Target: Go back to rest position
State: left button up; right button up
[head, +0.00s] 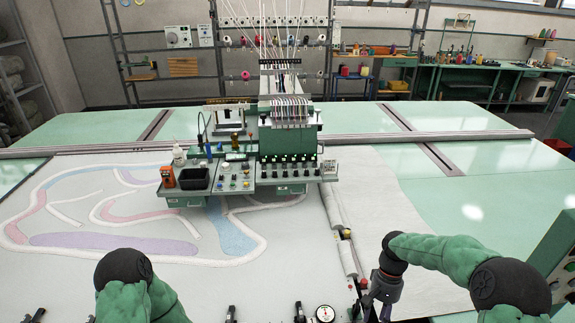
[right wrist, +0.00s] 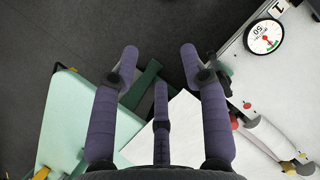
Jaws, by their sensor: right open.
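My right arm reaches in from the right of the head view, its dark wrist pointing down by the front edge. In the right wrist view my right gripper (right wrist: 159,57) has its purple fingers spread wide, with nothing between them. Dark floor, the front edge of the work surface and a white sheet (right wrist: 185,125) lie beyond the fingers. My left arm shows at the bottom left of the head view as a green sleeve and dark joint; its gripper is out of the picture.
The tufting machine (head: 288,140) stands on its gantry beam (head: 440,138) over the patterned carpet (head: 120,243). A round dial (head: 325,313) sits at the front edge, also in the right wrist view (right wrist: 265,37). Several dark clamps line that edge. Pale green table (head: 470,205) lies clear at right.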

jog(key=s+a+f+t+y+b, duration=0.1)
jog(key=s+a+f+b, duration=0.15)
jog(key=f, duration=0.35)
jog(key=s+a+f+n+b, duration=0.1)
jog(key=a+f, duration=0.3)
jog(key=f, duration=0.3)
jog(key=s+a+f+t+y+b, duration=0.1)
jog(key=a+f, duration=0.3)
jog(key=f, duration=0.2)
pick_arm(q)
notch_tip(320, 180, down, 10)
jog(key=b, duration=0.5)
jog(key=shift+w, duration=0.35)
pick_arm(e)
jog(key=s+a+f+t, duration=0.2)
jog(key=s+a+f, duration=0.3)
jog(key=s+f, duration=0.5)
jog(key=shift+s+a+f+t, duration=0.2)
jog(key=shift+s+f+t, duration=0.15)
jog(key=shift+s, duration=0.2)
